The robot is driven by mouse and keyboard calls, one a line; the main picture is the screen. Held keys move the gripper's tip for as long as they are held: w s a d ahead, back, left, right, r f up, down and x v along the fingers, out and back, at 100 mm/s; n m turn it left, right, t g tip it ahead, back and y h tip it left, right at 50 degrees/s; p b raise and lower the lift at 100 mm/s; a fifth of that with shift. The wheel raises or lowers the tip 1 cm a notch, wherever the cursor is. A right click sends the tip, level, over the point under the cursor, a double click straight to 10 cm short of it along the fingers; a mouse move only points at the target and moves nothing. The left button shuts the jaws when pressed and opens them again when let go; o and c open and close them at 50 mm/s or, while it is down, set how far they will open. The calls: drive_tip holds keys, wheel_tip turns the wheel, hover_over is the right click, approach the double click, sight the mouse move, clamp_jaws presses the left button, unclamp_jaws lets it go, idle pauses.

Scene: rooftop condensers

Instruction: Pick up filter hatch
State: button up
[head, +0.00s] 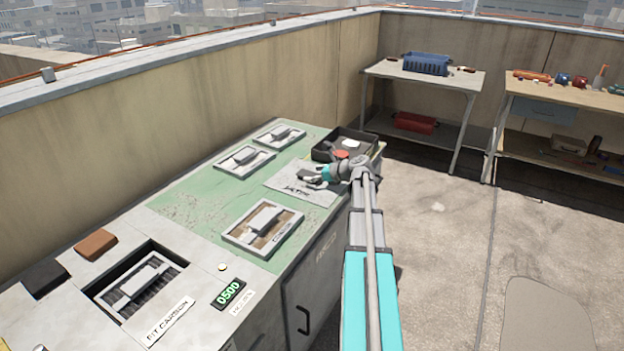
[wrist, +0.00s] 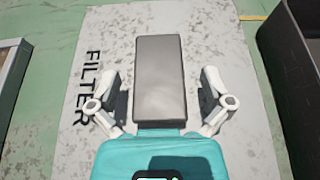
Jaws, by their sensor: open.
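The filter hatch is a pale, worn panel (head: 285,187) lettered FILTER on the green bench top. It fills the middle of the wrist view (wrist: 75,145), with a grey rectangular block (wrist: 158,60), which looks like its grip, standing on it. My gripper (head: 311,178) is over this panel in the head view. In the wrist view my gripper (wrist: 160,80) is open, with one finger on each side of the grey block and a gap on both sides. The head view is too small to show the block clearly behind my gripper.
A black open tray (head: 323,150) holding a few items stands close to the right of the panel. Framed hatches with handles (head: 264,229) (head: 245,160) lie on the bench around it. A slotted bay (head: 110,300) is at the front left. Two tables stand at the back right.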

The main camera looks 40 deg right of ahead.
drive_tip(key=c, duration=1.3)
drive_tip(key=shift+c, duration=0.2)
drive_tip(key=shift+r, duration=0.1)
wheel_tip(320, 180, up, 2)
drive_tip(key=p, duration=0.2)
drive_tip(key=shift+r+p, duration=0.25)
drive_tip(key=shift+p, duration=0.1)
drive_tip(key=s+a+r+p, duration=0.6)
drive_tip(key=s+r+p, duration=0.4)
drive_tip(key=s, duration=0.2)
drive_tip(key=shift+s+r, duration=0.15)
drive_tip(key=shift+s, duration=0.15)
drive_tip(key=shift+a, duration=0.15)
